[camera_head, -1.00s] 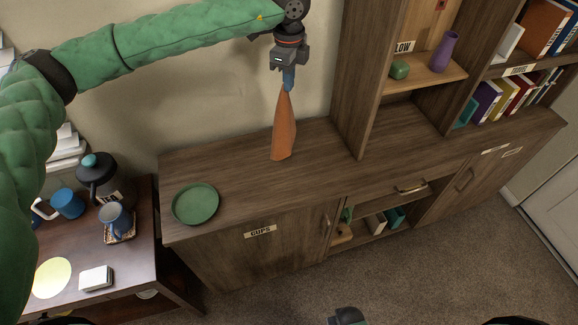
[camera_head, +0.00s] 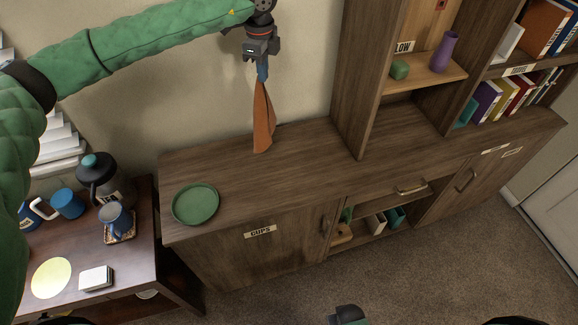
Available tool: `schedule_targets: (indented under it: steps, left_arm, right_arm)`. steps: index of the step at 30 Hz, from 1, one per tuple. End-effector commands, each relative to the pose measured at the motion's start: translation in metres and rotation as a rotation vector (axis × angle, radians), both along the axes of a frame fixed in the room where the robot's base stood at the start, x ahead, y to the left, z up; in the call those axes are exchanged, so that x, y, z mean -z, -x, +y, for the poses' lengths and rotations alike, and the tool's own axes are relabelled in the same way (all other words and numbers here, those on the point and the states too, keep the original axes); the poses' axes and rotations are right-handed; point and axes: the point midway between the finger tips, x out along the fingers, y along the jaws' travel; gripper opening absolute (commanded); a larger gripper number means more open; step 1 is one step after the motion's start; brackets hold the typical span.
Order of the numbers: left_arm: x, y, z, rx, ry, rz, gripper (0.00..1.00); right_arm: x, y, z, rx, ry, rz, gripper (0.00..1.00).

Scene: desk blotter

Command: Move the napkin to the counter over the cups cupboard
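The orange napkin (camera_head: 263,122) hangs down from my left gripper (camera_head: 262,72), which is shut on its upper end. The napkin is over the back part of the wooden counter (camera_head: 290,170), near the wall; I cannot tell whether its lower tip touches the surface. Below the counter's left part is the cupboard labelled CUPS (camera_head: 262,232), with its door closed. The dark piece at the bottom edge may be my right gripper (camera_head: 347,315); its fingers cannot be made out.
A green plate (camera_head: 195,204) lies on the counter's left end. A tall shelf unit (camera_head: 352,85) bounds the counter on the right. A lower side table (camera_head: 140,255) at left holds a dark pot (camera_head: 98,178) and mugs. The counter between plate and shelf is clear.

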Motion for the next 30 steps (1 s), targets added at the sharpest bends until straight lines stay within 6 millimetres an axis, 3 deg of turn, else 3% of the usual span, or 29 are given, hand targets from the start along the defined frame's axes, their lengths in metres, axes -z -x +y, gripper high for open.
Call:
schedule_targets:
  steps: [21, 30]
  left_arm:
    - [0.005, -0.063, 0.098, -0.105, 0.0, 0.0, 0.0]
    - [0.047, -0.049, 0.076, -0.1, 0.0, 0.002, 0.0]
  right_arm:
    - [0.0, 0.0, 0.0, 0.0, 0.0, 0.001, 0.36]
    - [0.0, 0.0, 0.0, 0.0, 0.0, 0.0, 0.36]
